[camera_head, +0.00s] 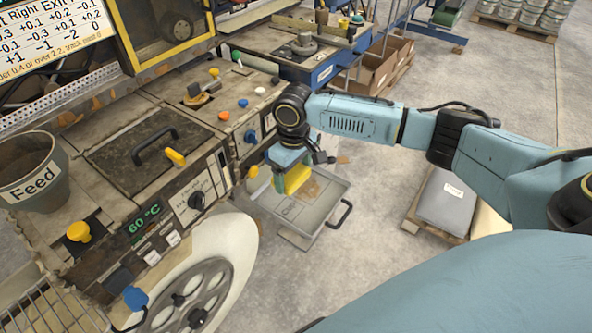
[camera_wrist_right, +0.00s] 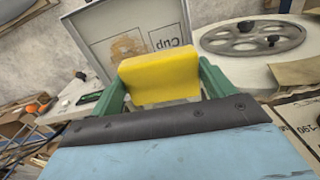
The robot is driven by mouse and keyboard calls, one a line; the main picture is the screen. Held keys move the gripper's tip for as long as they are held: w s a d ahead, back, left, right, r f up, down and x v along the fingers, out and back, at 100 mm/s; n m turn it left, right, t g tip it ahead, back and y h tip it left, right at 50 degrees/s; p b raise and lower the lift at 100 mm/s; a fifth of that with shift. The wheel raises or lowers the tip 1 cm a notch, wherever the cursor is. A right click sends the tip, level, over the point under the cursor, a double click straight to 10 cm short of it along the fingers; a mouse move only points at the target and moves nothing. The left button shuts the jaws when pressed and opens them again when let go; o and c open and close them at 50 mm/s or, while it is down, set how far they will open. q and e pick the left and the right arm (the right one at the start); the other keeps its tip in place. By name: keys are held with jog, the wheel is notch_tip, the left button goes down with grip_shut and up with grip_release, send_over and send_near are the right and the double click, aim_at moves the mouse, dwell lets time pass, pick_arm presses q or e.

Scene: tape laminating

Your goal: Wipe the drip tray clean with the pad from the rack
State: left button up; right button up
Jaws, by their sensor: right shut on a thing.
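The drip tray (camera_head: 322,223) is a shallow grey metal tray with a dark handle, beside the machine in the middle of the head view. A brown stain (camera_head: 313,188) shows on its floor. It also shows behind the pad in the right wrist view, with the tray (camera_wrist_right: 84,32) and the stain (camera_wrist_right: 127,45). My right gripper (camera_wrist_right: 160,88) is shut on the yellow pad (camera_wrist_right: 160,74), which sits between its green fingers. In the head view the pad (camera_head: 297,178) is over the tray's upper left part; whether it touches the floor I cannot tell. My left gripper is not in view.
The machine (camera_head: 155,150) with its knobs, lid and Feed hopper (camera_head: 30,172) fills the left. A white round cover with a grey wheel (camera_head: 190,300) stands below. A grey sack (camera_head: 447,200) lies on a pallet at right. Concrete floor is clear around the tray's right side.

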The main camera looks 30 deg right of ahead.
aim_at(299, 171)
jog(key=shift+w+d+f+n, duration=0.15)
jog(key=shift+d+f+n, duration=0.25)
jog(key=shift+d+f, duration=0.55)
jog(key=shift+f, duration=0.3)
notch_tip(299, 171, down, 5)
jog(key=b, duration=0.7)
jog(key=shift+a+r, duration=0.1)
jog(key=shift+r, duration=0.05)
jog(key=shift+f+b, duration=0.25)
jog(key=shift+b, duration=0.1)
jog(key=shift+f+b, duration=0.25)
jog(key=shift+b, duration=0.2)
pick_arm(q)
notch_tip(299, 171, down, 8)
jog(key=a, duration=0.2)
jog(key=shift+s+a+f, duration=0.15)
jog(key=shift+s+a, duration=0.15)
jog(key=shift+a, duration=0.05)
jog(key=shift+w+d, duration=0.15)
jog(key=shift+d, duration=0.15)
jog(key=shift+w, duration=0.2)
pick_arm(e)
jog(key=shift+f, duration=0.1)
